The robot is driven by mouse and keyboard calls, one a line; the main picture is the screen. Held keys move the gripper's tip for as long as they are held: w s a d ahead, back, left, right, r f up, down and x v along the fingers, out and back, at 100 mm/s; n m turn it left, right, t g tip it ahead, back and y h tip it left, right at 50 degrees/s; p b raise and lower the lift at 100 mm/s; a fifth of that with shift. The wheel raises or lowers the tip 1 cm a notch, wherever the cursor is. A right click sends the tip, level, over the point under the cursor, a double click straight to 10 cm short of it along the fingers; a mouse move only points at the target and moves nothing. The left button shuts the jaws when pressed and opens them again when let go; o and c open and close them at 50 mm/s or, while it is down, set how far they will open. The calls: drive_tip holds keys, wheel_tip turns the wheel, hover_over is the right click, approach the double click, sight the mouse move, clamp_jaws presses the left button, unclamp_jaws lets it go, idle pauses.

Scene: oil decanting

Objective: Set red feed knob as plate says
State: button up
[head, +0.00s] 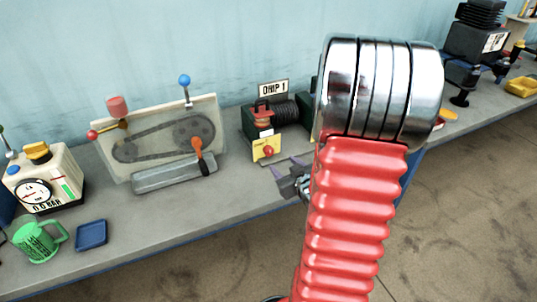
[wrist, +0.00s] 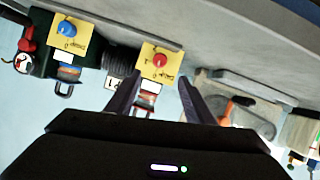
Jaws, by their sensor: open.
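The red feed knob (head: 268,152) sits on a yellow panel (head: 259,148) at the front of a small unit on the bench. A white plate reading "DRIP 1" (head: 273,88) stands above that unit. In the wrist view the red knob (wrist: 159,60) and its yellow panel (wrist: 149,76) appear upside down, beyond and between my fingers. The scale marks on the panel are too small to read surely. My gripper (wrist: 158,86) is open and empty, apart from the knob. In the head view my gripper (head: 286,183) is in front of the unit, partly hidden by my arm.
A belt-drive panel (head: 160,135) with an orange-handled lever (head: 198,150) stands left of the unit. A gauge box (head: 42,180), green mug (head: 38,240) and blue tray (head: 91,235) are further left. The wrist view shows a blue knob (wrist: 66,28) on another yellow panel.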

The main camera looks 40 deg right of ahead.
sight(269, 153)
drive_tip(key=x, duration=1.3)
drive_tip(key=shift+w+d+f, duration=0.1)
drive_tip(key=shift+w, duration=0.25)
drive_tip(key=shift+c, duration=0.5)
drive_tip(key=c, duration=0.9)
drive_tip(key=shift+c, duration=0.2)
